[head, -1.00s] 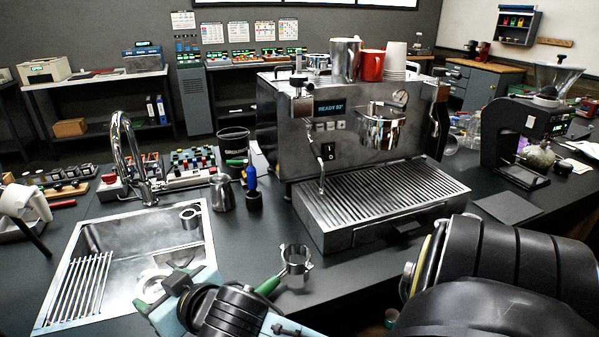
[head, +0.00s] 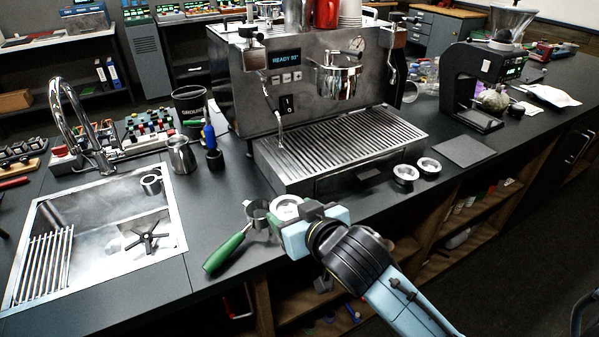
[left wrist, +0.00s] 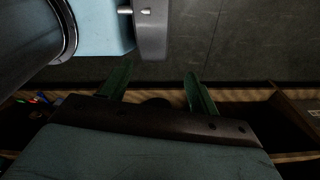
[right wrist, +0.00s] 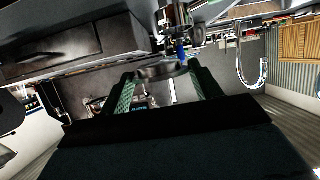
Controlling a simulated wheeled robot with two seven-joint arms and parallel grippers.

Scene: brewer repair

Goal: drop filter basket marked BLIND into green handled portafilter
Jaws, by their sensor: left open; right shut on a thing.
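The green handled portafilter (head: 226,252) lies on the counter in front of the machine, its handle toward the lower left and its metal ring (head: 257,214) at the upper right. My right gripper (head: 287,211) is shut on a round silver filter basket (head: 284,205), just right of the ring. The basket also shows between the fingers in the right wrist view (right wrist: 162,71). I cannot read its marking, nor tell whether it touches the ring. My left gripper (left wrist: 160,88) is open and empty in the left wrist view, over the shelf front and floor; the head view does not show it.
Two more round baskets stand on the counter, one left (head: 405,174) and one right (head: 429,167). The espresso machine's drip tray (head: 340,145) is behind the portafilter. The sink (head: 175,215) lies to the left. The counter's front edge runs close below my right gripper.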

